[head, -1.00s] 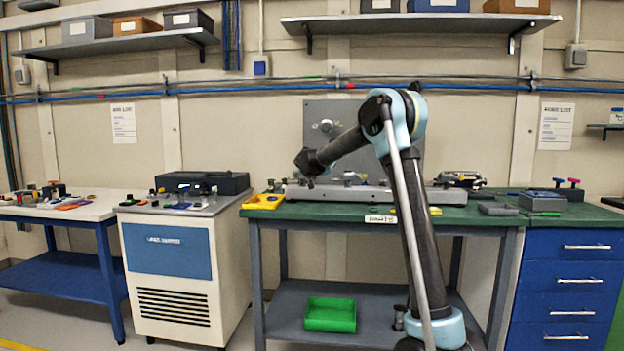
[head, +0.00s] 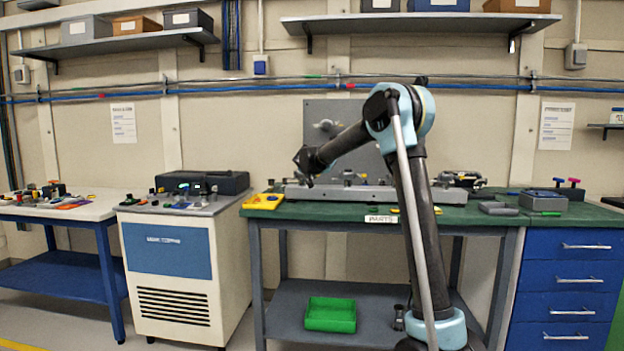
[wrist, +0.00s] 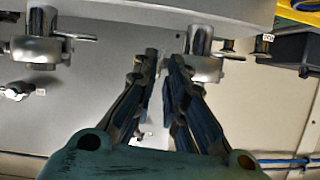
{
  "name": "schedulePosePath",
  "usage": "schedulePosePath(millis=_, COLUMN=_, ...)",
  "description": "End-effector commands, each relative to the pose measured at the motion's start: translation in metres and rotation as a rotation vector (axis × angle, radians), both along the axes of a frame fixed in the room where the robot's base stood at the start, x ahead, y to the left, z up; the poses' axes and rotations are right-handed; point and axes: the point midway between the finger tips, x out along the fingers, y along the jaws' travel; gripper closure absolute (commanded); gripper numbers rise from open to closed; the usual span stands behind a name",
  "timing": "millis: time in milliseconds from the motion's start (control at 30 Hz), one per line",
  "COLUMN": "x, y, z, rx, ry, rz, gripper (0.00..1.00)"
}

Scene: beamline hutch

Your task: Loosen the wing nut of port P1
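In the wrist view my gripper (wrist: 162,62) shows two dark fingers with a narrow gap between them and nothing visible in it. A metal port fitting (wrist: 204,62) with a small side wing stands just right of the right finger, close to it; I cannot tell whether they touch. A second fitting (wrist: 38,48), with a wing pointing right, stands left, apart from the fingers. The small labels are unreadable, so I cannot tell which is P1. In the head view my gripper (head: 305,178) is small, pointing down at the left part of a grey rail-like assembly (head: 385,194).
The assembly lies on a green bench (head: 480,217). A yellow tray (head: 263,201) is at the bench's left end, and a grey plate (head: 350,122) stands behind. A white cabinet (head: 170,290) with dark equipment stands left. A green bin (head: 330,314) sits on the lower shelf.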

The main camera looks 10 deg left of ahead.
Motion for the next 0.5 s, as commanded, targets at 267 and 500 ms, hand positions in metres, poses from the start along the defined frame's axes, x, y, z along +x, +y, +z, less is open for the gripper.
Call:
schedulePosePath(millis=267, x=-0.045, y=0.000, z=0.018, rx=0.000, ry=0.001, rz=0.001, gripper=0.88)
schedulePosePath(millis=500, x=-0.075, y=0.001, z=0.030, rx=0.000, ry=0.002, rz=0.001, gripper=0.88)
